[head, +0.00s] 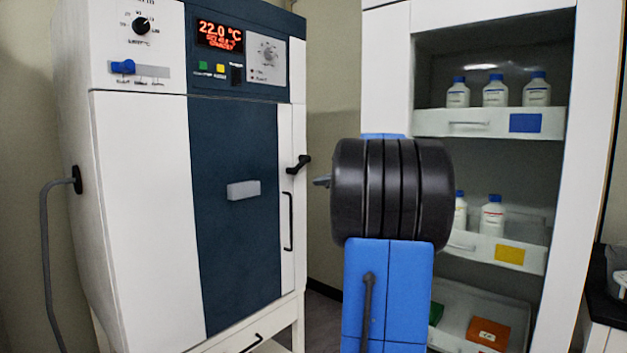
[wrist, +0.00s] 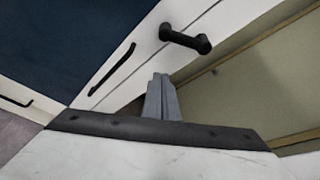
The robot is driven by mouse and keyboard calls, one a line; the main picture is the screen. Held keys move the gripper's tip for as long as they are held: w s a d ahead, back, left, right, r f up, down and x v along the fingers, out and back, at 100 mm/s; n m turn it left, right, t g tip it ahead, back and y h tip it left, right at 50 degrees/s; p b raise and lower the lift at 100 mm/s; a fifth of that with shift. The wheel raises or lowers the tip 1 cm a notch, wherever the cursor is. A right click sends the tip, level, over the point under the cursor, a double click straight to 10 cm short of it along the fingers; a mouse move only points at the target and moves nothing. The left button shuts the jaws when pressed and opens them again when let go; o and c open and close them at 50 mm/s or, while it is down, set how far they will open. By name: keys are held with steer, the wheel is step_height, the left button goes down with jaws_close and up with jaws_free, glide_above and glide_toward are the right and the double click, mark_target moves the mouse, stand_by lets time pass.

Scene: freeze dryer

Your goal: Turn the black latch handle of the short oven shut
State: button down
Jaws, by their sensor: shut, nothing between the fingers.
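The short oven (head: 240,200) stands at the left, white with a dark blue door panel that looks closed. Its black latch handle (head: 299,164) sticks out at the door's right edge, tilted up to the right. In the wrist view the latch handle (wrist: 186,38) lies just beyond my fingertips, a little to the right. My gripper (head: 321,181) is shut and empty, to the right of the latch handle and slightly lower, with a gap between them. In the wrist view my gripper's grey fingers (wrist: 161,90) are together. My blue and black arm hides part of the background.
A black vertical bar handle (head: 290,222) sits below the latch on the oven's right strip. A white shelf cabinet (head: 398,100) with blue-capped bottles (head: 495,92) stands at the right. A narrow gap separates oven and cabinet.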

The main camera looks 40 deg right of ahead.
mark_target(296, 172)
steer(key=x, duration=0.9)
steer(key=shift+s+a+r, duration=0.15)
steer(key=shift+a+r, duration=0.5)
steer(key=shift+r, duration=0.15)
steer(key=shift+s+a+r, duration=0.15)
steer(key=shift+a+r, duration=0.5)
steer(key=shift+r, duration=0.2)
steer(key=shift+a+r+m+y, duration=0.3)
steer(key=shift+r+m, duration=0.15)
steer(key=shift+m, duration=0.1)
steer(key=shift+a+r+m+y, duration=0.3)
steer(key=shift+r+m, duration=0.2)
steer(key=shift+m, duration=0.05)
steer(key=shift+s+a+r, duration=0.1)
steer(key=shift+a+r, duration=0.1)
steer(key=shift+r, duration=0.25)
steer(key=shift+a+r, duration=0.2)
steer(key=shift+r, duration=0.4)
